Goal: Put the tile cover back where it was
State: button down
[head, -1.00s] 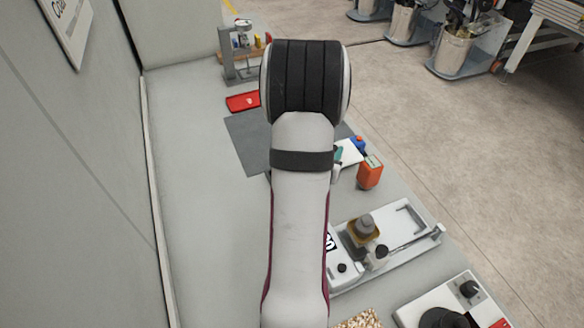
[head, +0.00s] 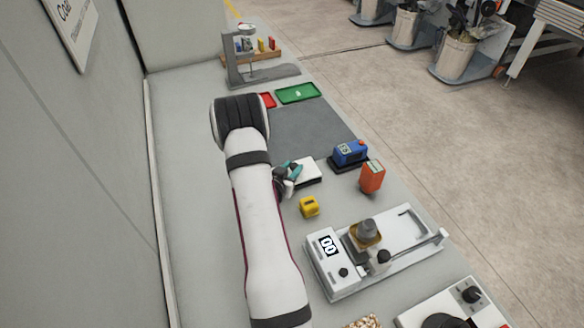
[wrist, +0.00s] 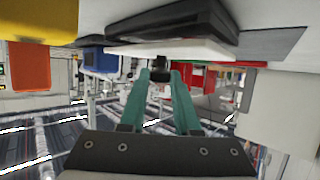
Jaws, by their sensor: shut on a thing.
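The tile cover looks like a flat white plate (head: 308,170). In the wrist view the plate (wrist: 185,50) is seen nearly edge-on, with a small dark knob between my teal fingertips. My gripper (head: 289,171) reaches it from the left in the head view. In the wrist view my gripper (wrist: 160,75) is shut on the knob. A dark, flat block (wrist: 170,25) lies on the bench side of the plate. I cannot tell whether plate and block touch.
A blue device (head: 350,152) on a black base and an orange bottle (head: 372,177) stand right of the plate. A yellow block (head: 309,206) and a white coater machine (head: 335,270) are nearer. A grey mat (head: 315,133), green tray (head: 298,93) and stand (head: 235,65) are farther back.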

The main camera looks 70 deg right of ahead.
jog(key=shift+f, duration=0.4)
jog(key=c, duration=0.6)
grip_release()
jog(key=shift+r, duration=0.2)
jog(key=v, duration=1.2)
jog(key=shift+r, duration=0.2)
